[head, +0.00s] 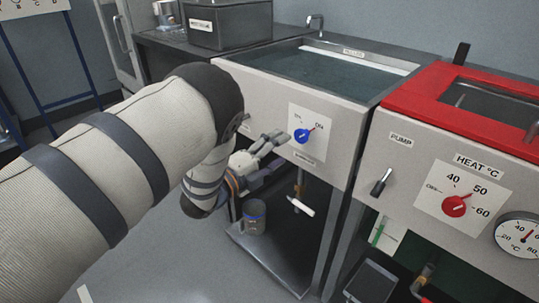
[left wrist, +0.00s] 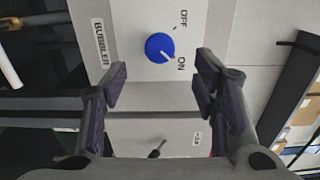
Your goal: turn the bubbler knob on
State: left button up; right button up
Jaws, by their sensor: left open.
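The blue bubbler knob (head: 302,135) sits on a white plate on the front panel of the water tank. In the left wrist view the knob (left wrist: 160,47) shows between the OFF and ON marks, its white pointer mark facing toward ON. My left gripper (head: 276,141) is just left of the knob in the head view, fingers spread and empty. In the left wrist view the gripper (left wrist: 161,79) has one finger on each side of the picture, with the knob beyond the gap between them. I see no contact with the knob. My right gripper is not in view.
The red-rimmed heated tank (head: 416,96) stands at the right, with a black pump lever (head: 381,182) and a red heat knob (head: 455,206). A jar (head: 254,216) stands on the lower shelf. A dark box (head: 228,22) sits on the back counter.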

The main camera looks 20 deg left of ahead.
pick_arm(q)
jog(key=v, duration=0.4)
jog(key=shift+s, duration=0.15)
jog(key=s+a+f+n+g+y+p, duration=0.35)
jog(key=s+f+n+g+y, duration=0.4)
jog(key=s+f+n, duration=0.85)
jog(key=s+d+n+g, duration=0.1)
jog(key=s+g, duration=0.3)
jog(key=s, duration=0.7)
jog(key=s+d+n+g+h, duration=0.1)
jog(key=s+d+n+g, duration=0.1)
jog(key=s, duration=0.9)
jog(key=s+d+f+n+g, duration=0.1)
jog(key=s+n+g, duration=0.2)
jog(key=s+g, duration=0.3)
jog(key=s+p, duration=0.1)
jog(key=s, duration=0.4)
jog(key=shift+s+d+n, duration=0.25)
jog(key=shift+d+n, duration=0.1)
jog(key=shift+n, duration=0.05)
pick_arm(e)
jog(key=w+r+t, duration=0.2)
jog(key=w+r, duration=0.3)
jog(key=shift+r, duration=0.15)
